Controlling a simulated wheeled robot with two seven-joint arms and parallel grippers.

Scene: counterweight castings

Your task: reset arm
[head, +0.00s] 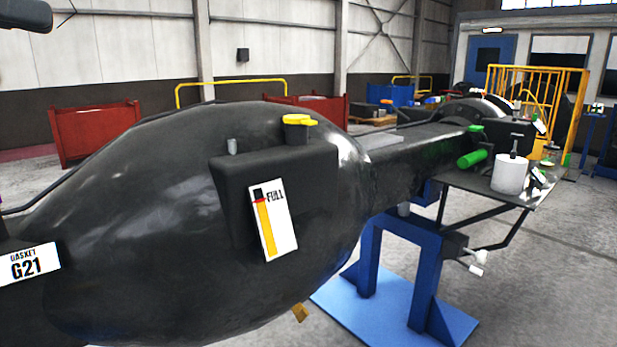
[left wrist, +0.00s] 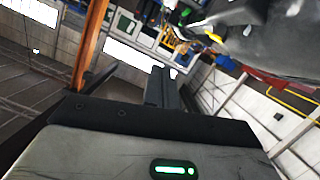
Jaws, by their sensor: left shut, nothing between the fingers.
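My left gripper (left wrist: 165,88) shows in the left wrist view, with its two dark fingers together and nothing between them. It is in free air, apart from the large dark casting (left wrist: 265,40) at the upper right of that view. In the head view a dark grey part, which looks like part of my left arm, enters at the top left corner; its fingertips cannot be made out there. My right gripper is in neither view.
A big black casting (head: 130,210) with a yellow-capped filler (head: 297,128) and a FULL gauge label (head: 273,220) fills the head view's left and middle. A blue stand (head: 395,300) is below right. A side table (head: 480,190) holds a white cylinder (head: 510,173). Floor is clear at right.

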